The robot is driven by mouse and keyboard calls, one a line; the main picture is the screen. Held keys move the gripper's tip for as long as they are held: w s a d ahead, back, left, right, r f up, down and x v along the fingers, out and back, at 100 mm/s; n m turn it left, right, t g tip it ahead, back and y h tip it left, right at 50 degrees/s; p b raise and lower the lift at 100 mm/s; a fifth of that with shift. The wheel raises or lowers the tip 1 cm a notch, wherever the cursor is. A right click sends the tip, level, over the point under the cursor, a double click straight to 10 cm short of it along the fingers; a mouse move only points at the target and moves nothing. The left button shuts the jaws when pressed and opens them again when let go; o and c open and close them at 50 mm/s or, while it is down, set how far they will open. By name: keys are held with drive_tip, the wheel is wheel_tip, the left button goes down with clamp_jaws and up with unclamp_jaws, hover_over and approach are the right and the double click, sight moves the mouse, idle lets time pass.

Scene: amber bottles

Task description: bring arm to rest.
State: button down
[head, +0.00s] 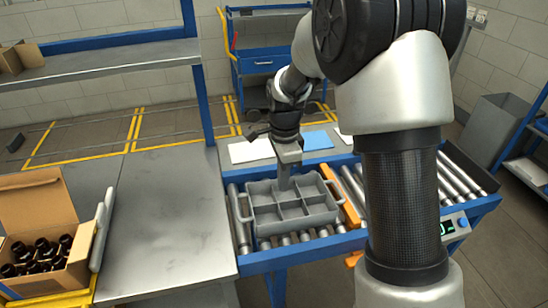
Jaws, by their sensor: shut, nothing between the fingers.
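My arm reaches forward from the right of the head view, and my gripper (284,183) points down over the back part of a grey divided crate (262,228). The gripper is shut with nothing in it. I cannot tell whether its tip is above the crate's rim or inside a compartment. The crate sits on a roller conveyor, and the compartments that I can see look empty. Amber bottles (38,258) stand close together in an open cardboard box (75,262) at the lower left, far from my gripper.
A bare metal table (180,225) lies left of the conveyor (243,240). An orange bar (345,200) crosses the rollers right of the crate. White and blue sheets (317,140) lie behind it. A blue post (204,100) rises at the table's back. A blue cart (262,62) stands farther back.

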drive_tip(key=s+d+r+n+t+p, duration=0.15)
drive_tip(key=s+r+n, duration=0.3)
drive_tip(key=r, duration=0.55)
drive_tip(key=s+d+r+n+t+p, duration=0.1)
drive_tip(key=s+d+r+n+p, duration=0.15)
drive_tip(key=s+r, duration=0.45)
drive_tip(key=s+d+r+n+t+p, duration=0.2)
drive_tip(key=s+d+r+n+t, duration=0.1)
drive_tip(key=s+r+n, duration=0.5)
drive_tip(key=s+d+r, duration=0.1)
drive_tip(key=s, duration=0.2)
drive_tip(key=shift+s+r+n, duration=0.2)
drive_tip(key=shift+n, duration=0.1)
